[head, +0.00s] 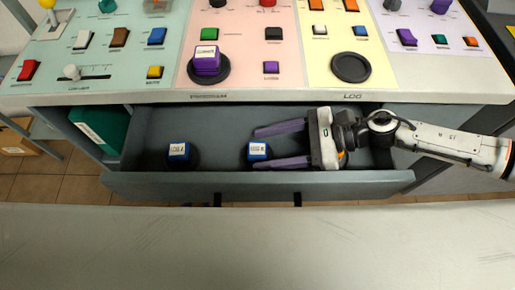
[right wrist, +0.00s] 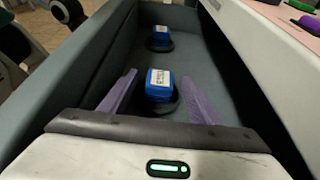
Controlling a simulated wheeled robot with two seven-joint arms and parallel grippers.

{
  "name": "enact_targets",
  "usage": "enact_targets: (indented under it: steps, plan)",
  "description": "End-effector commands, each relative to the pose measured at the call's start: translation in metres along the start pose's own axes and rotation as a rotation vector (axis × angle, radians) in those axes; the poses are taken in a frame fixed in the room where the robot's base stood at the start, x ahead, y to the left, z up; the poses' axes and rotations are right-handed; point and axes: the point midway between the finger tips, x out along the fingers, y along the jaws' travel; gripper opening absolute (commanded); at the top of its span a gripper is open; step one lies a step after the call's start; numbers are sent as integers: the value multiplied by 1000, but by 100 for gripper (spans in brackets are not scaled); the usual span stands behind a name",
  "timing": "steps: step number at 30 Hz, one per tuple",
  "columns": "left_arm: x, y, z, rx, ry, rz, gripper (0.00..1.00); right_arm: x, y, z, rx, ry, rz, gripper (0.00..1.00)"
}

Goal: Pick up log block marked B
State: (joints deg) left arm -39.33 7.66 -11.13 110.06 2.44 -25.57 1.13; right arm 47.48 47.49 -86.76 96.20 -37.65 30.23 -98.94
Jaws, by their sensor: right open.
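A second blue block (head: 178,151), whose label looks like LOG A, sits further left in the drawer. My right gripper (head: 253,149) reaches into the drawer from the right, open, its purple fingers on either side of the right block. In the right wrist view this near block (right wrist: 160,82) shows between the fingertips, apart from both; the far block (right wrist: 161,37) stands beyond. My left gripper is out of view.
The open drawer (head: 220,186) has low walls close around my right gripper. Above it is a console with buttons, a slider (head: 72,72), a purple labelled block (head: 207,60) on a round base and an empty black round base (head: 351,67). A grey surface (head: 250,245) lies in front.

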Motion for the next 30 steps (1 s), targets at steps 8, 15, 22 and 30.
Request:
enact_targets:
  steps: [8,15,22,30]
  plan:
    - [-3,-1,-2,-2,0,-2,31,27,0,0,-1,-1,-1,56]
    - [-2,-2,-2,-2,0,-3,31,27,0,0,-1,-2,-2,48]
    - [-2,-2,-2,-2,0,-3,31,26,0,0,-1,-2,-2,11]
    - [-2,-2,-2,-1,0,-3,31,26,0,2,-1,-3,-2,11]
